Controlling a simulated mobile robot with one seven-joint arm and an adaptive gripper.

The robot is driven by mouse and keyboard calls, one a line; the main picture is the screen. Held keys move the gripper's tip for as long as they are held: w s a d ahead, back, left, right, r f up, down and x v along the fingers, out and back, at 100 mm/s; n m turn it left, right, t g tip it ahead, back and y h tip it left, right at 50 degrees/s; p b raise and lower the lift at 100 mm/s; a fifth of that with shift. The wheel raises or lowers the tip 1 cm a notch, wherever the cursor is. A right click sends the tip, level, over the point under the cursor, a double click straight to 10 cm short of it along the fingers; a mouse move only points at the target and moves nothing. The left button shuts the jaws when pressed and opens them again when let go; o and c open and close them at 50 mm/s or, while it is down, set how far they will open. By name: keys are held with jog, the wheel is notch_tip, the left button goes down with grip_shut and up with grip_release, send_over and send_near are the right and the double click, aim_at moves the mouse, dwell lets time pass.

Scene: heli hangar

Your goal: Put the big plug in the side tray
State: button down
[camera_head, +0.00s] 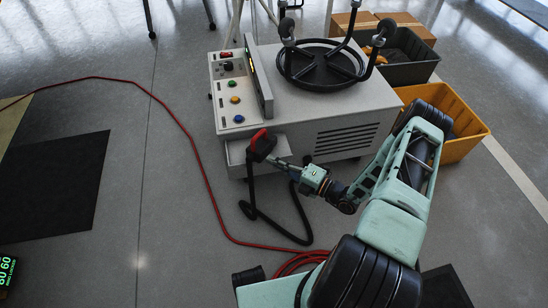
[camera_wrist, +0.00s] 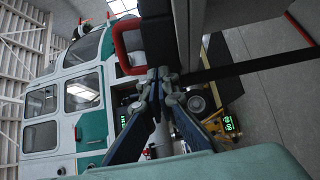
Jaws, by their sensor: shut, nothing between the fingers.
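The big plug (camera_head: 262,146) is black with a red handle and a thick black cable. In the head view it is at the side tray (camera_head: 236,153), a pale ledge on the near left face of the grey power cart. I cannot tell whether it rests fully on the tray. My gripper (camera_head: 277,161) is just right of and below the plug. In the wrist view the plug (camera_wrist: 157,40) is directly ahead of my gripper (camera_wrist: 158,73), whose fingers are together with nothing between them. The fingertips look very close to the plug; contact is unclear.
The grey cart (camera_head: 300,110) carries a black wheeled ring stand (camera_head: 322,68). A yellow crate (camera_head: 462,148) and a dark crate (camera_head: 408,68) stand right of it. The black cable (camera_head: 252,200) loops to the floor beside a red hose (camera_head: 190,150). The floor at left is open.

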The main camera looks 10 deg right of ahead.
jog(key=p+v, duration=0.2)
jog(key=v, duration=0.9)
jog(key=shift+s+a, duration=0.35)
jog(key=shift+s, duration=0.1)
